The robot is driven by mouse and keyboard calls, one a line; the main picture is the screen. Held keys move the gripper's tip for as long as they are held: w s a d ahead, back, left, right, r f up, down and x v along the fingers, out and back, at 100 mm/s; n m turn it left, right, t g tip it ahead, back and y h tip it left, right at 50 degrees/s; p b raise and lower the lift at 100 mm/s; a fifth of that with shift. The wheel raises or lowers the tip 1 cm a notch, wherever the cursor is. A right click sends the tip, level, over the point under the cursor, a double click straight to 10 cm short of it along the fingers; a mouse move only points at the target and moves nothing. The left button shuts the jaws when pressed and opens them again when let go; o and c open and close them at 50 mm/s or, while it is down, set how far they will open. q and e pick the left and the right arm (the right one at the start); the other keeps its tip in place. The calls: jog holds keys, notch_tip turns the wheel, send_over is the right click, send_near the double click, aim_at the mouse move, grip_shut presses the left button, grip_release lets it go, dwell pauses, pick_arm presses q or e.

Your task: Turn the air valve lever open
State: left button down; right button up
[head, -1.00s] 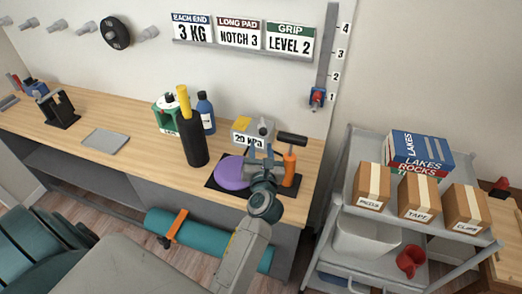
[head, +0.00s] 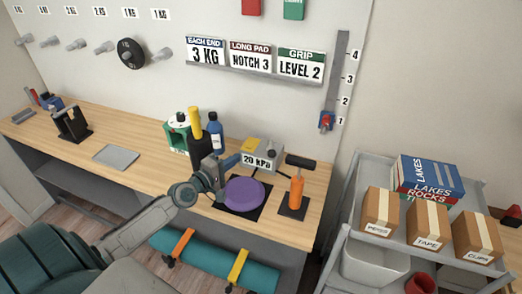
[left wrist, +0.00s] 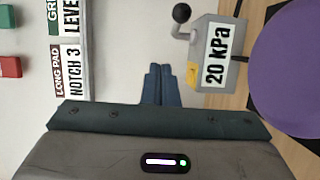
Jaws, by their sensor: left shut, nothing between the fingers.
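The air valve is a grey box (head: 269,159) labelled 20 kPa on the wooden bench, with a yellow patch on it. The valve box (left wrist: 208,62) also shows right of my fingers in the wrist view. My left gripper (left wrist: 161,86) is shut and empty, apart from box and lever. In the head view the left gripper (head: 226,166) is just left of the box. My right gripper is not in view.
A purple disc (head: 244,195) lies on a black mat in front of the box. An orange-handled tool (head: 296,190) stands to its right. A cart with boxes (head: 378,209) is at the right.

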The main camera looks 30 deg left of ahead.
aim_at(271, 150)
pick_arm(q)
jog(key=w+d+f+m+g+p, duration=0.1)
jog(key=w+d+f+m, duration=0.1)
jog(key=w, duration=0.9)
jog(key=shift+w+d+f+h, duration=0.2)
jog(key=shift+d+f+h, duration=0.15)
jog(key=shift+d, duration=0.4)
jog(key=shift+p, duration=0.3)
